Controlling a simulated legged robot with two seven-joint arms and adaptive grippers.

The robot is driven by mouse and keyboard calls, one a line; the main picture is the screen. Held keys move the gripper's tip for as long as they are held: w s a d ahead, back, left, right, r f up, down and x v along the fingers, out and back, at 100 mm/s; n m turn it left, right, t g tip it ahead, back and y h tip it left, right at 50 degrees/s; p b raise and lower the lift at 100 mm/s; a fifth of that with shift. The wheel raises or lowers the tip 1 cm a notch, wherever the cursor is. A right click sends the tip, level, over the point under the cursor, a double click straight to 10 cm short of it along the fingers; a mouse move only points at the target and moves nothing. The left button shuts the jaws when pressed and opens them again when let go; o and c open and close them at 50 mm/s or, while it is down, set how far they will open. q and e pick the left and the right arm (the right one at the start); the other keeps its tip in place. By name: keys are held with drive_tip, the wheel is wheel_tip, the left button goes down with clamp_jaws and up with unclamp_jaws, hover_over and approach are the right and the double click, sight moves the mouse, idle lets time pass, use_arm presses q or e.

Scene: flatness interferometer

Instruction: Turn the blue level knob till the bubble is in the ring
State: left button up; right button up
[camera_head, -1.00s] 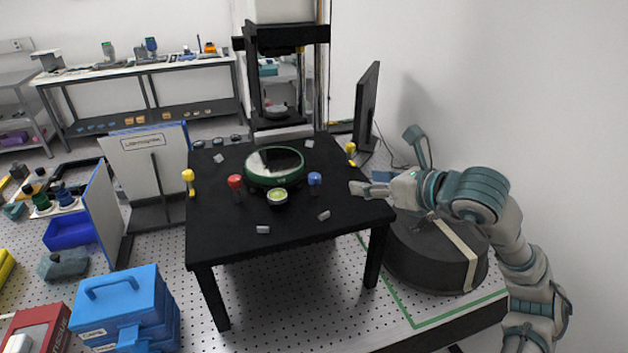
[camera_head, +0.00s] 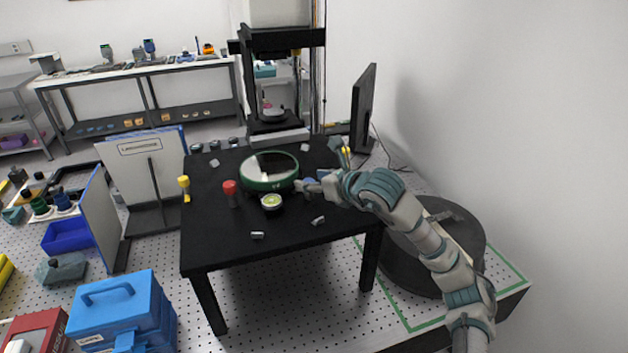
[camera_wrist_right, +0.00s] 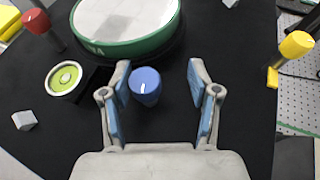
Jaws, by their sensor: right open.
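The blue level knob (camera_wrist_right: 145,85) stands upright on the black table, with a white mark on its top. My right gripper (camera_wrist_right: 160,82) is open, with one finger on each side of the knob; the left finger is closer to it. My left gripper is out of view.
A green-rimmed round plate (camera_head: 270,183) sits just behind the knob and level. A red knob (camera_head: 230,192) and yellow knobs (camera_head: 184,187) stand on the table (camera_head: 215,245). Small grey blocks (camera_head: 318,221) lie around. A monitor (camera_head: 363,110) stands behind at the right.

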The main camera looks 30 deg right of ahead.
drive_tip(key=shift+a+r, duration=0.1)
drive_tip(key=shift+a, duration=0.3)
drive_tip(key=shift+a+r, duration=0.1)
drive_tip(key=shift+a, duration=0.3)
drive_tip(key=shift+c, duration=0.8)
drive_tip(key=shift+a, duration=0.3)
drive_tip(key=c, duration=0.8)
drive_tip(key=shift+d, duration=0.2)
clamp_jaws()
drive_tip(key=shift+d, duration=0.3)
drive_tip(key=shift+f, duration=0.2)
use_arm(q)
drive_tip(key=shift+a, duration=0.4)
use_arm(e)
drive_tip(key=shift+a, duration=0.15)
